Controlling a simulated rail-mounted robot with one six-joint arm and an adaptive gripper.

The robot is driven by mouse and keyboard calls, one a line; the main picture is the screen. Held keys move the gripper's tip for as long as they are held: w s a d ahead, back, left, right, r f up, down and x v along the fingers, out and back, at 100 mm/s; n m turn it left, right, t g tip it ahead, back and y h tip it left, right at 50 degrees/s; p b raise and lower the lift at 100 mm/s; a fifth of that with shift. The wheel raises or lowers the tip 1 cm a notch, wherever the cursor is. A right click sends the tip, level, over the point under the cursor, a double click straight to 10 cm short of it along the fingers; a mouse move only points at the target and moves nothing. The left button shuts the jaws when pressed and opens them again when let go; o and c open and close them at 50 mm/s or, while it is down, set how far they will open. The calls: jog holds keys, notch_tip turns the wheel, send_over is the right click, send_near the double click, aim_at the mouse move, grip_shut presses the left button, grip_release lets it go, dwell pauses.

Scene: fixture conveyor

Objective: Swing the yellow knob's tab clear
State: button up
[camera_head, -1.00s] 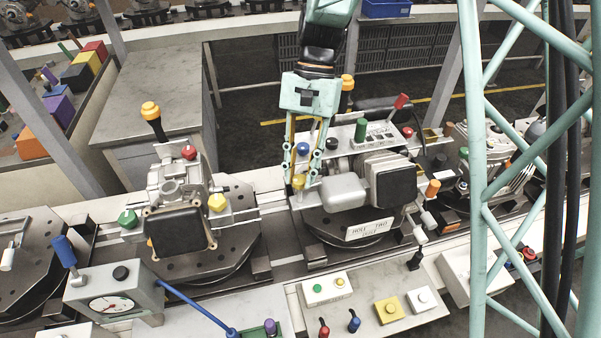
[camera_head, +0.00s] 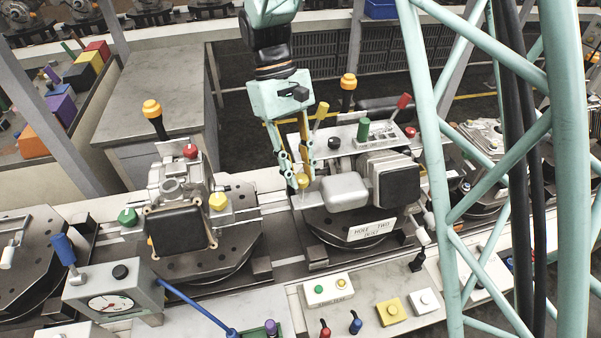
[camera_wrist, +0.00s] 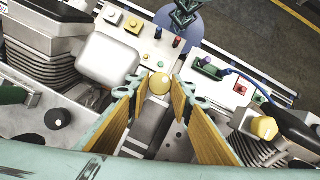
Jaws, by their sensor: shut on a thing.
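The yellow knob (camera_head: 303,181) sits at the left end of the right-hand fixture, beside a rounded silver block (camera_head: 344,191). My gripper (camera_head: 301,184) reaches down from above, with its fingers on either side of the knob. In the wrist view the round yellow top of the knob (camera_wrist: 159,83) shows between the two fingertips, and my gripper (camera_wrist: 159,88) is closed on it. A grey bar (camera_wrist: 150,122) runs below the knob between the fingers. I cannot make out the tab clearly; the fingers hide part of the knob's base.
A yellow lever (camera_head: 320,114) stands close behind my gripper. A green knob (camera_head: 363,129) and a red lever (camera_head: 403,102) rise on the panel to the right. The left fixture carries another yellow knob (camera_head: 218,201). A control box (camera_head: 328,290) sits in front.

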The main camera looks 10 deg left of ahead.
jog(key=n, duration=0.2)
jog(key=n+t+h, duration=0.1)
jog(key=n, duration=0.2)
jog(key=shift+s+a+t+b, duration=0.1)
jog(key=shift+t+b, duration=0.2)
jog(key=shift+b, duration=0.1)
jog(key=o, duration=0.8)
jog(key=shift+o, duration=0.2)
jog(key=shift+r, duration=0.15)
jog(key=v, duration=1.1)
jog(key=shift+a+r, duration=0.2)
jog(key=shift+r, duration=0.15)
